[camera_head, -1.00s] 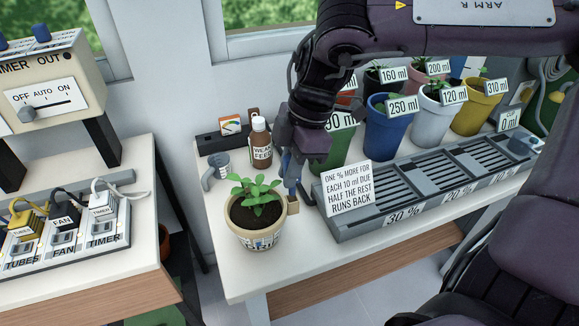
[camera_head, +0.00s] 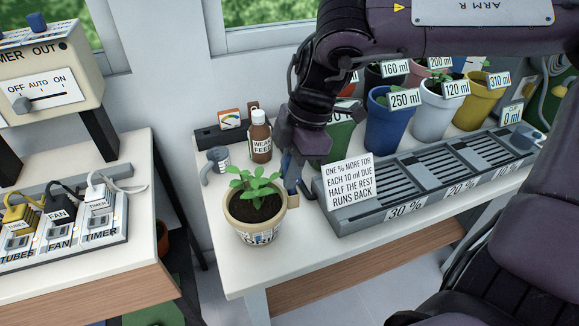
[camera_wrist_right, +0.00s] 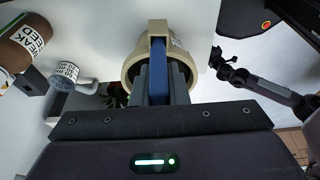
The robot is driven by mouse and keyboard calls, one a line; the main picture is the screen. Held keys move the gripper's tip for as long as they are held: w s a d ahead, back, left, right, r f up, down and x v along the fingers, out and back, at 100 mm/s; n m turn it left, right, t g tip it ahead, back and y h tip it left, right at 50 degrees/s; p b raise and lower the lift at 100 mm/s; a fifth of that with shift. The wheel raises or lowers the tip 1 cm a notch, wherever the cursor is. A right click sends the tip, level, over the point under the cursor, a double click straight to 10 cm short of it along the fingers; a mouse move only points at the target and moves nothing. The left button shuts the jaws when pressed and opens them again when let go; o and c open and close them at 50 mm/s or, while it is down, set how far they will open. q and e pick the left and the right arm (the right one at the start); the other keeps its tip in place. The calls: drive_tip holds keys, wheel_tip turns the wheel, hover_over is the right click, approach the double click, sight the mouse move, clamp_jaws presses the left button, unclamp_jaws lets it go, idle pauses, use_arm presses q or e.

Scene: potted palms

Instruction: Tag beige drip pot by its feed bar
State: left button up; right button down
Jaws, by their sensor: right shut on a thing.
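The beige pot (camera_head: 240,215) holds a green leafy plant (camera_head: 255,187) and stands near the front left of the white bench. In the right wrist view its beige wall (camera_wrist_right: 133,68) is partly covered by my fingers. My right gripper (camera_head: 290,175) reaches down at the pot's back right side. In the right wrist view its grey fingers (camera_wrist_right: 157,85) are shut on a blue bar (camera_wrist_right: 158,55) against the pot. A small tan block (camera_head: 292,201) shows beside the pot's rim. An arm, likely my left, ends in a small dark gripper (camera_wrist_right: 218,60); its jaws are unclear.
A brown bottle (camera_head: 260,140) and a grey jug (camera_head: 218,160) stand behind the pot. A slotted grey tray (camera_head: 350,222) with a sign (camera_head: 348,184) lies to the right. Labelled pots, including a blue one (camera_head: 388,128), stand behind the tray. A gap separates the left table (camera_head: 135,230).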

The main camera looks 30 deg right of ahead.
drive_tip(key=shift+f+b, duration=0.8)
drive_tip(key=shift+f, duration=0.4)
drive_tip(key=c, duration=1.3)
unclamp_jaws()
drive_tip(key=shift+c, duration=0.2)
drive_tip(key=shift+o, duration=0.4)
drive_tip(key=o, duration=0.4)
